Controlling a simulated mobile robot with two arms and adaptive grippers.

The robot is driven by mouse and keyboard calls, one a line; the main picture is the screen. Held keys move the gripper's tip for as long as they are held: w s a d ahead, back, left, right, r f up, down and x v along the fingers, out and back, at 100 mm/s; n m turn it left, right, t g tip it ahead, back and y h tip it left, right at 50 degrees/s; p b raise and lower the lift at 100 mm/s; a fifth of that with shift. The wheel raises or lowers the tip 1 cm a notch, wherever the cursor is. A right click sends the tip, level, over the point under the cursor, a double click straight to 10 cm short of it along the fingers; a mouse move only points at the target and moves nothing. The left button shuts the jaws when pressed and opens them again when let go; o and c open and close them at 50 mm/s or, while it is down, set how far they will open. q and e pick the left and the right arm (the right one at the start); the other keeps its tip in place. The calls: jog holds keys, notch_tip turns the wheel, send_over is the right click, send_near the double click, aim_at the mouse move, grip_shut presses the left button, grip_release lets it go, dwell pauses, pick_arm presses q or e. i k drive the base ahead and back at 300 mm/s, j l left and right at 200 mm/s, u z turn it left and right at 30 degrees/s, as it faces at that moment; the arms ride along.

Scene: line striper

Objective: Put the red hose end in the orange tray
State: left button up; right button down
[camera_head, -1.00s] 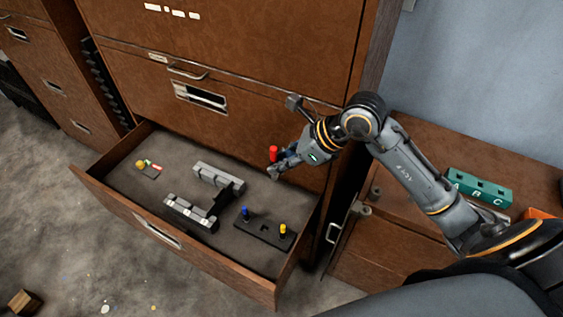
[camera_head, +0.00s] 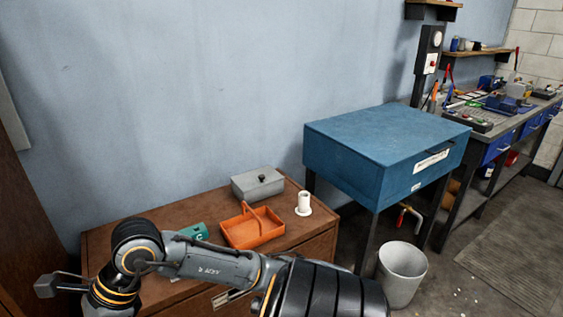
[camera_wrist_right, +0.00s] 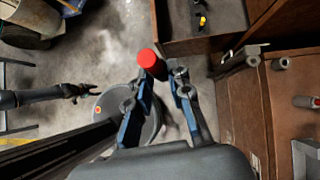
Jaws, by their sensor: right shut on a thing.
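The orange tray (camera_head: 262,241) sits on top of the low brown cabinet in the head view, with a raised handle across it. Its inside looks empty, though part is hard to see. In the right wrist view, my right gripper (camera_wrist_right: 163,70) is shut on the red hose end (camera_wrist_right: 148,58), which shows as a round red tip at the fingertips. The right gripper and hose end are outside the head view; only my right forearm and wrist show there, left of the tray. A gripper on my left arm (camera_wrist_right: 85,91) shows small at the left of the wrist view.
A green lettered block (camera_head: 194,232) lies left of the tray, partly hidden by my arm. A grey lidded box (camera_head: 257,184) stands behind it and a white cylinder on a base (camera_head: 304,204) to its right. The blue cabinet (camera_head: 385,150) and a bin (camera_head: 402,272) are further right.

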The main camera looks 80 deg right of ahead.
aim_at(264, 227)
jog(key=l+z, duration=0.1)
jog(key=z, duration=0.4)
jog(key=i+z, duration=0.1)
jog(key=z, duration=0.4)
jog(key=l+z, duration=0.1)
jog(key=z, duration=0.4)
jog(key=i+z, duration=0.15)
jog(key=z, duration=0.3)
